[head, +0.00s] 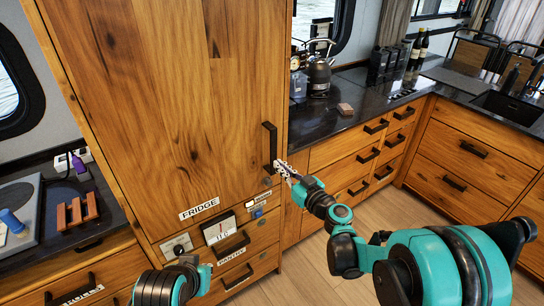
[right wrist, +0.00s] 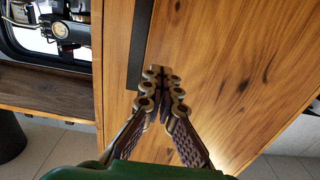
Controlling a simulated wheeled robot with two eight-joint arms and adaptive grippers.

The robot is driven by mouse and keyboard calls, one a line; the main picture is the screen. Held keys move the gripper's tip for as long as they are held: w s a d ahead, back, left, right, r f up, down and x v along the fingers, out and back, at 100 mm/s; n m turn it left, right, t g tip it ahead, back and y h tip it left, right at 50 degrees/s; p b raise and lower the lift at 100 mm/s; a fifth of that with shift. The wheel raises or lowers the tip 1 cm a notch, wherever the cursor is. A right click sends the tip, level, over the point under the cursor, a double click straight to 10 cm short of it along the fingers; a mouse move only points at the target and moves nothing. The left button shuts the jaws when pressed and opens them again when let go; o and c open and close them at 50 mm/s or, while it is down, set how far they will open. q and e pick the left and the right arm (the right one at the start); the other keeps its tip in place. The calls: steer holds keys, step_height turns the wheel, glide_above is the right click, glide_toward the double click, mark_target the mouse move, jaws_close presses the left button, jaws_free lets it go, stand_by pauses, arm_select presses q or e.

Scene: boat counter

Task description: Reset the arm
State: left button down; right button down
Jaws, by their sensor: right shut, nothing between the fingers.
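My right gripper (head: 281,167) is in front of the tall wooden fridge door (head: 190,100), close to the lower end of its black vertical handle (head: 269,140). In the right wrist view the fingers of my right gripper (right wrist: 161,75) are closed together with nothing between them. The handle (right wrist: 139,45) runs just left of the fingertips there, and I cannot tell whether they touch it. The door looks closed. My left arm (head: 172,284) shows at the bottom of the head view, but its fingers are not visible.
A left counter holds a wooden rack (head: 77,213). Open floor (head: 330,265) lies below.

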steer(key=s+d+m+g+h, duration=0.1)
steer(key=s+d+g+h, duration=0.25)
steer(key=s, duration=0.95)
steer(key=s+d+f+m+g+h, duration=0.2)
steer(key=s+d+f+m+h, duration=0.1)
steer(key=s+d, duration=0.4)
steer(key=s+d+f+m+g+h, duration=0.1)
steer(key=s+d+f+m+h, duration=0.2)
steer(key=s+d, duration=0.4)
steer(key=s+h, duration=0.1)
steer(key=s, duration=0.2)
steer(key=shift+s+f+g, duration=0.3)
steer(key=shift+f+g, duration=0.05)
